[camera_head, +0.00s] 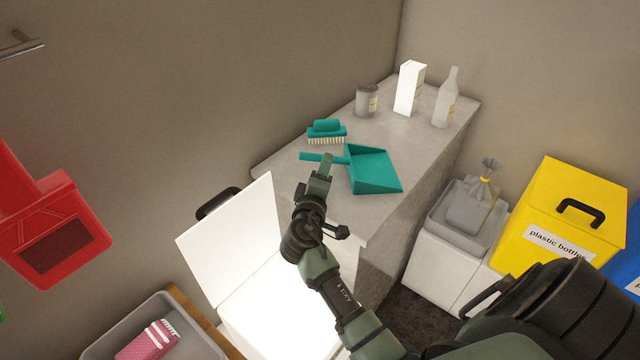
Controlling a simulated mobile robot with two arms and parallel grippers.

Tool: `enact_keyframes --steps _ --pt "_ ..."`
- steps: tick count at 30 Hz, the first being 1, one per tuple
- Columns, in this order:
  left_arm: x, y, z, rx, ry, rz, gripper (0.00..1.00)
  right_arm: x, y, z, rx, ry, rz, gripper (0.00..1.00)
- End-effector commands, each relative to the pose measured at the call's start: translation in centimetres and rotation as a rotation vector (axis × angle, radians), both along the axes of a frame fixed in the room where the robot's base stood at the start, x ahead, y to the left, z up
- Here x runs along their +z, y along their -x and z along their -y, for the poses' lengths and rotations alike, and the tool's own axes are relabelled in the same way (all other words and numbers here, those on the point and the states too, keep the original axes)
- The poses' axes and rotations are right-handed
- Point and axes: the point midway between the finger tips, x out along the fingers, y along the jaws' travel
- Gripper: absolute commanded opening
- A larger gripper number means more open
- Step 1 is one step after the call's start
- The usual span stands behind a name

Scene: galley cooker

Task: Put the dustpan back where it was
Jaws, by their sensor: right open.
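The teal dustpan (373,172) lies on the grey worktop, its pan towards the right and its handle (309,156) pointing left. My right gripper (320,177) reaches up from below, and its tip overlaps the handle in the picture. It is open; I cannot tell whether it touches the handle, and part of the handle is hidden behind it. A teal brush (326,133) with pale bristles stands just behind the dustpan. My left gripper is not in view.
A grey can (366,101), a white carton (409,88) and a bottle (446,98) stand at the worktop's back (400,130). A white bin with its lid raised (235,240) is at the front left. A yellow bin (570,213) and a grey bin with a bag (470,205) stand right.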

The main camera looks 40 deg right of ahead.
Motion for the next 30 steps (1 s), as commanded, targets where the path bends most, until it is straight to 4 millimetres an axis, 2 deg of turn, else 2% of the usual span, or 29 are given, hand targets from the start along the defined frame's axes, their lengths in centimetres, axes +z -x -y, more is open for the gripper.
enact_keyframes --steps 6,11,30 --pt "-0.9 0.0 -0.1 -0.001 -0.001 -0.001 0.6 0.1 2.9 -3.1 0.0 -0.002 0.001 0.41" --pt "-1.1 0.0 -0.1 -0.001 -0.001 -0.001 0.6 0.3 4.0 -4.2 0.0 -0.001 0.001 0.41" --pt "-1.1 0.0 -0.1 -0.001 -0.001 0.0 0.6 0.5 4.3 -4.5 -0.001 0.001 0.0 0.41"
